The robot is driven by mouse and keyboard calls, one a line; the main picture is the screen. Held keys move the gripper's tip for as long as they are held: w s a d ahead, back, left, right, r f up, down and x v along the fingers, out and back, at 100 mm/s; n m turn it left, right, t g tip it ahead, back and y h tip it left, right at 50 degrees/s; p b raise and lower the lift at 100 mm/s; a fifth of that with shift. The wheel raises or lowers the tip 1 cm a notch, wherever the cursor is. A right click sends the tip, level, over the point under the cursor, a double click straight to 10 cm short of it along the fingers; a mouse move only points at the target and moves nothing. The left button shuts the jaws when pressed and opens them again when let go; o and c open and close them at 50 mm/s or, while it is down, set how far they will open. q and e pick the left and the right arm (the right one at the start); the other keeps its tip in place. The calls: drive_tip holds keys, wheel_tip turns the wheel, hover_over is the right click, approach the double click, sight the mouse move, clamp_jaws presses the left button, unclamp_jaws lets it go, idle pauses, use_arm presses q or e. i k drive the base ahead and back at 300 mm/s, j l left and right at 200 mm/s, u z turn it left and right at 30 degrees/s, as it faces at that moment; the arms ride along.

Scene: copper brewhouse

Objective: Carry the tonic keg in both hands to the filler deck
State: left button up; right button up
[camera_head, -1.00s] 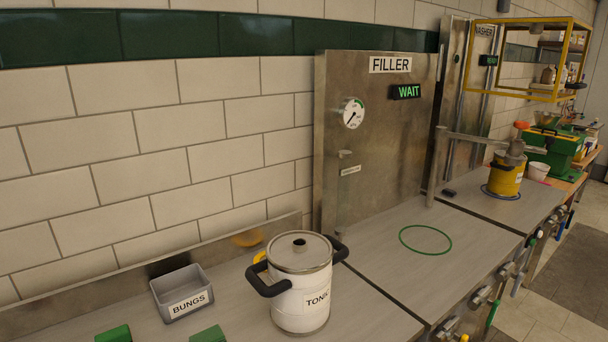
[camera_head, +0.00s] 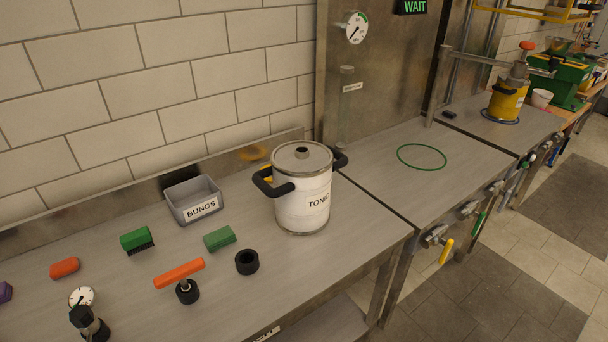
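The tonic keg (camera_head: 297,205) is a white cylinder with a steel lid, a dark hole in the lid and two black side handles. It stands upright on the near steel bench (camera_head: 345,250), close to that bench's right end. Its label reads TONIC, partly turned away. The filler deck (camera_head: 380,174) is the grey top just right of the bench, past a narrow dark seam. A green ring (camera_head: 422,157) is marked on it and nothing stands inside the ring. Neither of my grippers shows in the head view.
A grey BUNGS box (camera_head: 194,200), green brushes (camera_head: 137,240), an orange-handled tool (camera_head: 180,274), a black collar (camera_head: 247,262) and a gauge fitting (camera_head: 85,312) lie left and in front of the keg. A yellow keg (camera_head: 506,101) stands on the farther deck. Taps (camera_head: 437,236) line the front edge.

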sight(421, 157)
drive_tip(key=l+u, duration=0.15)
drive_tip(key=u, duration=0.45)
drive_tip(key=i+l+u, duration=0.15)
drive_tip(key=l+u, duration=0.15)
drive_tip(key=l, duration=0.2)
drive_tip(key=l+u, duration=0.25)
drive_tip(key=l, duration=0.75)
drive_tip(key=i+l+u, duration=0.1)
drive_tip(key=l, duration=0.45)
drive_tip(key=l+u, duration=0.1)
drive_tip(key=l, duration=0.15)
drive_tip(key=i, duration=0.3)
